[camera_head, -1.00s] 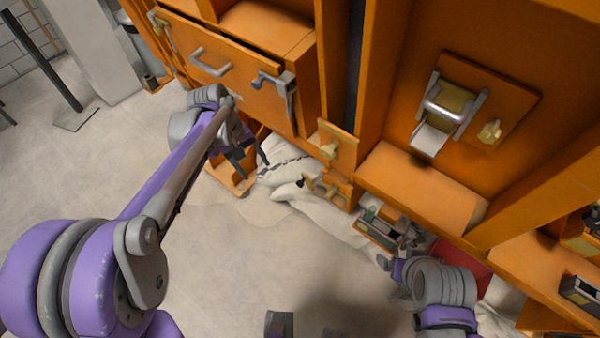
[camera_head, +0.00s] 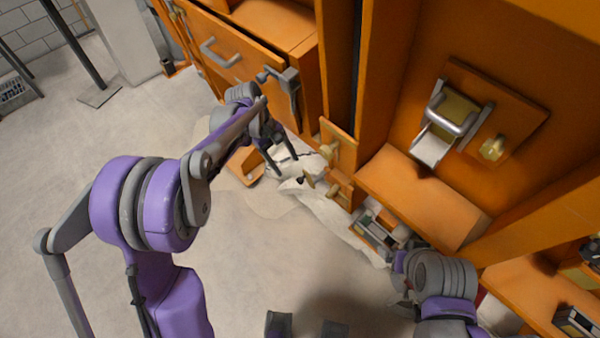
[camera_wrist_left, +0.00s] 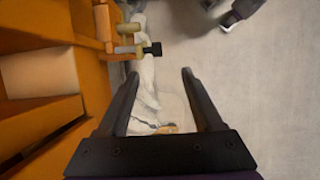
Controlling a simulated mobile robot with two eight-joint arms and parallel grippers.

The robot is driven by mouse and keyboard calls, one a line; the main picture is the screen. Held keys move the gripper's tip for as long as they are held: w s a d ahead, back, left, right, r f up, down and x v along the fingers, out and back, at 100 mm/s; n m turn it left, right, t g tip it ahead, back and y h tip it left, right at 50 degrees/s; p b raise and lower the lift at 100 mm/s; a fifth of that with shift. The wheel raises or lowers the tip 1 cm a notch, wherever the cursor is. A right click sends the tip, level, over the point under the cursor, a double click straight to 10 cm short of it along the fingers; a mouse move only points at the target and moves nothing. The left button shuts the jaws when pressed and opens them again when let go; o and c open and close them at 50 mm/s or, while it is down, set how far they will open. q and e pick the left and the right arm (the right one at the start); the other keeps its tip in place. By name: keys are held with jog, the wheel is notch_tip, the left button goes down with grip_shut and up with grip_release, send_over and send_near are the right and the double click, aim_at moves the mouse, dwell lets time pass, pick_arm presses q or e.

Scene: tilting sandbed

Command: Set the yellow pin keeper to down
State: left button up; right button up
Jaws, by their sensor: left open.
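Yellowish pin fittings sit on the orange frame in the middle of the head view: a knob (camera_head: 331,150) on an upright block and a lower pin (camera_head: 309,178) with a dark tip. The pin also shows in the left wrist view (camera_wrist_left: 129,50), upper left, pointing right. I cannot tell which one is the keeper, or its setting. My left gripper (camera_head: 286,167) is open and empty, left of these fittings and apart from them. Its two fingers also show in the left wrist view (camera_wrist_left: 160,76). My right gripper (camera_head: 401,264) is mostly hidden by its own wrist.
An orange drawer front (camera_head: 225,50) with a grey handle and a latch (camera_head: 283,85) stands behind my left arm. A grey hinged bracket (camera_head: 447,120) is at upper right, above an orange ledge (camera_head: 420,195). White sacks (camera_head: 325,212) lie below.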

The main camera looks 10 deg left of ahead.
aim_at(301, 178)
pick_arm(q)
jog(key=d+f, duration=0.1)
jog(key=d, duration=0.1)
jog(key=s+d+f, duration=0.1)
jog(key=d+f, duration=0.1)
jog(key=shift+f, duration=0.15)
jog(key=shift+d+f, duration=0.35)
jog(key=shift+f, duration=0.3)
jog(key=c, duration=1)
grip_shut()
jog(key=shift+s+a+f, duration=0.1)
